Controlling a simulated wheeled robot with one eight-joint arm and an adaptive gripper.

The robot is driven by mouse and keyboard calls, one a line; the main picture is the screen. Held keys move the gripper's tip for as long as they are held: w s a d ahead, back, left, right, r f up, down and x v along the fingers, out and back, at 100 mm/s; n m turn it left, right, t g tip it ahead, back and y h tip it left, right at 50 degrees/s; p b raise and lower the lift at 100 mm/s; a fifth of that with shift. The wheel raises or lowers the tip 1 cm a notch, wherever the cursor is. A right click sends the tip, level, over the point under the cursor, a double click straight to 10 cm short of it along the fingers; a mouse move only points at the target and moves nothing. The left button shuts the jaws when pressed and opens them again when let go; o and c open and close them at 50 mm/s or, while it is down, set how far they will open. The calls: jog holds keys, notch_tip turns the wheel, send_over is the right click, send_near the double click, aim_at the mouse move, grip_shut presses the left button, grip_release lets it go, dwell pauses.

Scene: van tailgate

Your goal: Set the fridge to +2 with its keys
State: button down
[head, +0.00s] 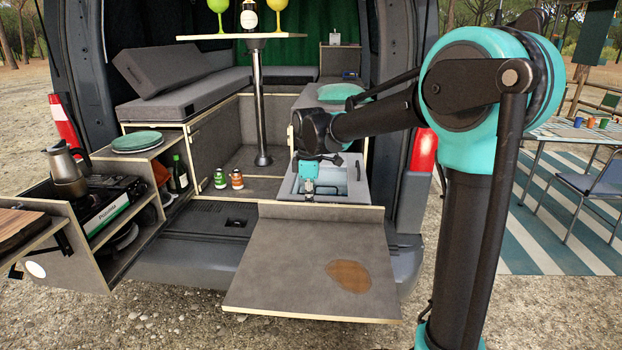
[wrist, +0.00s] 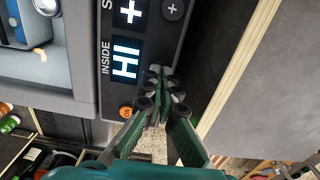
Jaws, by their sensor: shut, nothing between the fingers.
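The fridge (head: 354,188) stands in the van's rear right, below my gripper (head: 309,192). A round key marked "+" (wrist: 172,9) is at the top, and an orange round button (wrist: 126,112) is lower down. My gripper (wrist: 160,80) is shut and empty, its tips over the panel's right edge. They may hide another key; contact cannot be told.
A fold-out board (head: 300,262) with a brown patch lies in front of the fridge. The table post (head: 258,105) rises behind. A pale wooden edge (wrist: 235,65) runs close right of the panel.

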notch_tip(320, 180, up, 12)
jog(key=shift+r, duration=0.2)
dwell(2.3)
